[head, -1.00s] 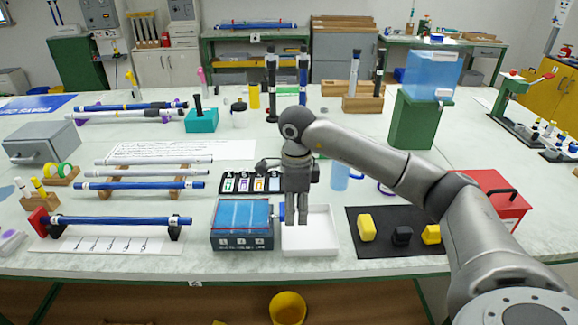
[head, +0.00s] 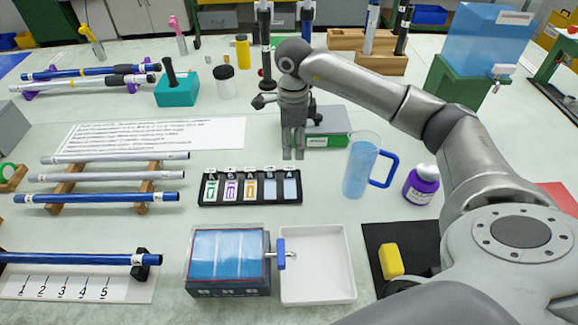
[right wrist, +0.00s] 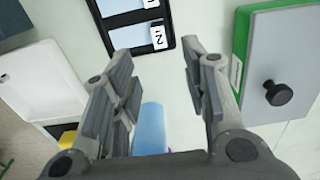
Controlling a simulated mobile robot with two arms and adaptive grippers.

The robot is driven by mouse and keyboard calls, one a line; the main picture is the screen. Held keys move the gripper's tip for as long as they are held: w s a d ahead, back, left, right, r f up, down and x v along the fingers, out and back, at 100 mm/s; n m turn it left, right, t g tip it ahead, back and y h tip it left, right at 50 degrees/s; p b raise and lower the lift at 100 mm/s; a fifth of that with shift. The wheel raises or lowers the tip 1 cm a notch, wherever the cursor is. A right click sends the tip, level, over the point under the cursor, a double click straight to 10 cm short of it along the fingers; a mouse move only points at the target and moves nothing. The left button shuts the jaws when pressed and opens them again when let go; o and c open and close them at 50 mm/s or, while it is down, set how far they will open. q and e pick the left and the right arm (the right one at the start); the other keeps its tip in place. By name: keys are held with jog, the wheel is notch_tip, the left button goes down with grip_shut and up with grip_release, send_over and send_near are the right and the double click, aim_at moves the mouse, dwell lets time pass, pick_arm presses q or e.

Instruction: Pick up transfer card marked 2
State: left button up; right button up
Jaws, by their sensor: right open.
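A black card holder (head: 250,203) lies on the table with a row of slots. Cards with green, purple and orange frames stand to the left, and pale blue slots or cards (head: 290,188) are at its right end. Their small labels are too small to read in the head view. In the right wrist view the holder's end (right wrist: 166,12) shows pale blue areas and a white tag that looks like a 2 (right wrist: 157,37). My right gripper (head: 293,156) points down, open and empty, just behind the holder's right end. My left gripper is not in view.
A grey box with a green front (head: 340,122) is behind my gripper. A blue-topped box (head: 228,285) and a white tray (head: 318,290) are in front.

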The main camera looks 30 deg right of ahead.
aim_at(294, 168)
jog(key=f, duration=0.3)
jog(key=shift+s+a+f, duration=0.1)
jog(key=shift+s+f, duration=0.15)
jog(key=shift+f, duration=0.05)
jog(key=f, duration=0.1)
jog(key=f+p, duration=0.1)
jog(key=f, duration=0.1)
jog(key=f+p, duration=0.1)
jog(key=shift+d+f, duration=0.3)
jog(key=shift+f, duration=0.1)
jog(key=shift+w+f, duration=0.1)
jog(key=shift+f, duration=0.25)
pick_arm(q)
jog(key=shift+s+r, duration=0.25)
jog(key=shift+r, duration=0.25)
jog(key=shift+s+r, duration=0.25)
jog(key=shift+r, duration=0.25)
pick_arm(e)
grip_shut()
